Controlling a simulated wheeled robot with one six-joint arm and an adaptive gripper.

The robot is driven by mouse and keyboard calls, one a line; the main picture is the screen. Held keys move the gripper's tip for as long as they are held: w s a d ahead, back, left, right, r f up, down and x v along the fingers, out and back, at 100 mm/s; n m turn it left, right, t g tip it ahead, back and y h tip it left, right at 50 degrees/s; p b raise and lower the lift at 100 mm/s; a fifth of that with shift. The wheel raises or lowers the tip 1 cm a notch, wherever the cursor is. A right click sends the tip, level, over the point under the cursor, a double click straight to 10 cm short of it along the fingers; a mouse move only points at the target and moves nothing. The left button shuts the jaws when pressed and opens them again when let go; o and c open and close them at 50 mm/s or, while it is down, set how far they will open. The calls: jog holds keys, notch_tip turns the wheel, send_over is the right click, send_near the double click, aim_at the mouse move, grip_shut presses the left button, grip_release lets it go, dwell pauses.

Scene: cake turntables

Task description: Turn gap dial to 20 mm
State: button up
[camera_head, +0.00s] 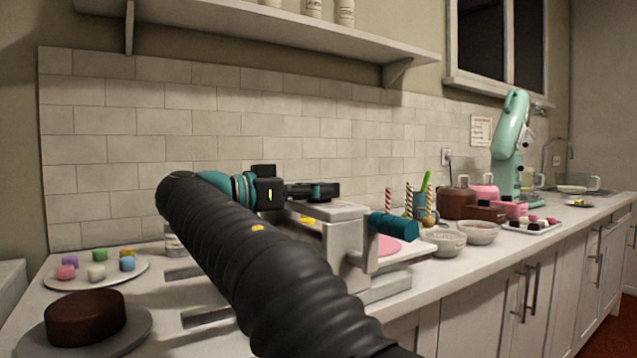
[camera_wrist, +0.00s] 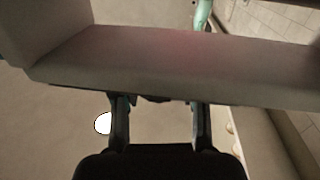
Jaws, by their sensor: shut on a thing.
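The pale grey sheeter machine (camera_head: 342,245) stands on the counter. It has a teal cylindrical part (camera_head: 394,226) on its right, and a pink round sheet (camera_head: 388,246) lies on its white board. In the wrist view the machine's grey body (camera_wrist: 170,65) fills the upper part. My two fingers (camera_wrist: 158,103) reach up to its lower edge, shut on a small dark piece there, which appears to be the gap dial (camera_wrist: 155,99). Its markings and setting cannot be read.
A chocolate cake (camera_head: 86,317) on a grey turntable (camera_head: 125,330) and a plate (camera_head: 60,284) of coloured pieces are at left. Bowls (camera_head: 479,232), pink and brown cakes and a mint mixer (camera_head: 511,140) stand at right. A shelf (camera_head: 250,30) hangs above.

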jog(key=shift+m+g+h, duration=0.3)
jog(key=shift+m+g, duration=0.1)
jog(key=shift+g, duration=0.2)
jog(key=o, duration=1.2)
jog(key=shift+c, duration=0.2)
jog(key=v, duration=0.7)
jog(key=shift+a, duration=0.25)
jog(key=shift+s, duration=0.2)
